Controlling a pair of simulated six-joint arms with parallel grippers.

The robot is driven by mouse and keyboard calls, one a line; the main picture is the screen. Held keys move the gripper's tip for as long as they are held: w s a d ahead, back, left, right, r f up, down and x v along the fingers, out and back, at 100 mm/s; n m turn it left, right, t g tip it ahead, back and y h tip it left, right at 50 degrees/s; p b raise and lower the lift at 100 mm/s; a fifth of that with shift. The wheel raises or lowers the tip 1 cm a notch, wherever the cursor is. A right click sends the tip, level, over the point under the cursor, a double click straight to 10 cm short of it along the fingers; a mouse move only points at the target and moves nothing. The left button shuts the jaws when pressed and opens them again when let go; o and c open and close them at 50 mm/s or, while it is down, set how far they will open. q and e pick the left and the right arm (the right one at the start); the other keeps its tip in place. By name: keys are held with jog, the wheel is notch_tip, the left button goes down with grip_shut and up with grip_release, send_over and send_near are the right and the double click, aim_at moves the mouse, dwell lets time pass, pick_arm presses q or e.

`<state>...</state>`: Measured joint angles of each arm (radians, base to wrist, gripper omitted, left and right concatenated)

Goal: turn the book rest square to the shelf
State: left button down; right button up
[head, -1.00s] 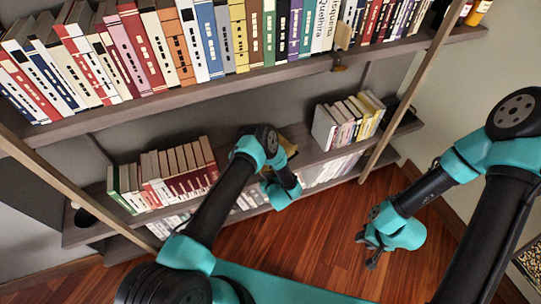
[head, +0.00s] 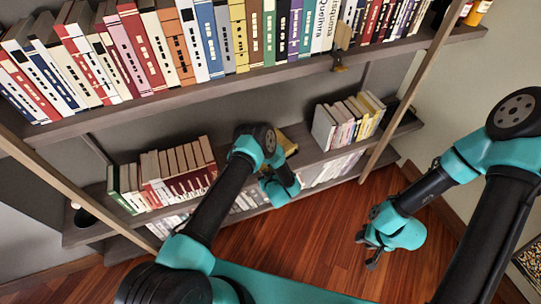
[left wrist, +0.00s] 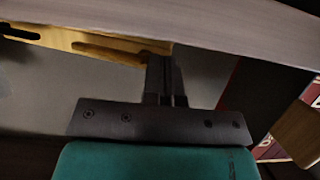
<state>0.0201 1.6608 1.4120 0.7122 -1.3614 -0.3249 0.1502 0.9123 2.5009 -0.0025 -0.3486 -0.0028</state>
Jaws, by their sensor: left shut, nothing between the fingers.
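The book rest (head: 288,141) is a yellow wooden piece on the lower shelf, partly hidden behind my left arm in the head view. In the left wrist view the slotted wooden rest (left wrist: 95,44) runs across the upper left, tilted slightly down to the right. My left gripper (left wrist: 166,66) is shut and empty, with its fingertips at the right end of the rest; I cannot tell if they touch. In the head view its fingertips are hidden. My right gripper (head: 368,250) hangs open and empty above the floor, away from the shelf.
Books (head: 170,175) stand left of my left arm on the lower shelf, and more books (head: 348,120) stand at its right end. The upper shelf (head: 200,92) overhangs, full of books. A wooden upright (head: 412,90) is at right. The floor (head: 315,235) is clear.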

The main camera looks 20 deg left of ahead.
pick_arm(q)
jog(key=shift+s+d, duration=0.5)
jog(key=shift+s, duration=0.2)
jog(key=shift+s+d, duration=0.5)
jog(key=shift+s, duration=0.2)
jog(key=v, duration=1.7)
jog(key=shift+s, duration=0.2)
jog(key=shift+d, duration=0.15)
